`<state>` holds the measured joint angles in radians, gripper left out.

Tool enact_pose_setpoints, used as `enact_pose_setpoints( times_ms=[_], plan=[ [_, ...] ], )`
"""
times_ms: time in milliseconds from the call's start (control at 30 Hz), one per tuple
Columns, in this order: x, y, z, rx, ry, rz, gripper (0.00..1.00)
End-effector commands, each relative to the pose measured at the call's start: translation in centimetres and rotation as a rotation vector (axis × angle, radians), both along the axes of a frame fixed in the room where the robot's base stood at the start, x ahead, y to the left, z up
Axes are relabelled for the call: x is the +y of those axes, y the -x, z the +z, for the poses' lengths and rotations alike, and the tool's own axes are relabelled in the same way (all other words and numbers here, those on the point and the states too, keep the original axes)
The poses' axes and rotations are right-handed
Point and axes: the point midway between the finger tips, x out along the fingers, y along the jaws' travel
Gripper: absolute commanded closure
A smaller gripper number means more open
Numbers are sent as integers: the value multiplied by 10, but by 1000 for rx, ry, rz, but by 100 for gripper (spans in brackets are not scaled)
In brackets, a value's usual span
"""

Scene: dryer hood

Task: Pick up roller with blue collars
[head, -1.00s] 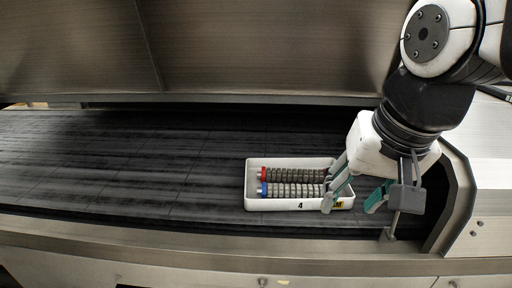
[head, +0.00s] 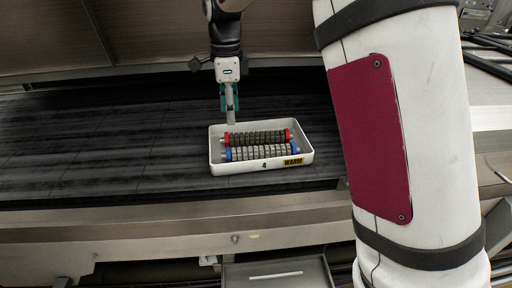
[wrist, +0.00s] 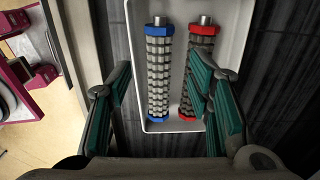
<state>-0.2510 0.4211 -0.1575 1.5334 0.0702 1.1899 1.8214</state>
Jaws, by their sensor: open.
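The roller with blue collars (head: 262,153) lies in the white tray (head: 214,160), along its near side, with a blue collar at each end. It also shows in the wrist view (wrist: 159,72). A roller with red collars (head: 258,137) lies beside it on the far side, and shows in the wrist view (wrist: 194,75). My gripper (head: 230,115) is open and empty above the tray's left end. In the wrist view my gripper (wrist: 160,120) has the blue-collared roller between its fingers, and the right finger overlaps the red-collared roller. I see no contact.
The tray, marked 4 and WARM, stands on the dark slatted belt (head: 110,140) near its front edge. The belt is clear to the left. A metal hood (head: 130,40) hangs behind. A grey drawer-like box (head: 280,273) is below the front rail.

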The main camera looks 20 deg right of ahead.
Motion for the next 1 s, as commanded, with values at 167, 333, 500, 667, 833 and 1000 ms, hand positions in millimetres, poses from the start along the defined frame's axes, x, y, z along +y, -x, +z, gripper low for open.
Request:
enact_pose_setpoints(
  times_ms=[167, 333, 500, 667, 833, 1000],
  plan=[
    [1, -1, -21, 7, 2, -15, 53],
    [1, 0, -54, 7, 2, -14, 53],
    [1, -1, -78, 4, 1, -13, 53],
    [1, -1, -88, 3, 1, -13, 53],
    [1, 2, -106, 7, 2, -13, 53],
    [2, 1, -130, 4, 2, -12, 53]
  ],
)
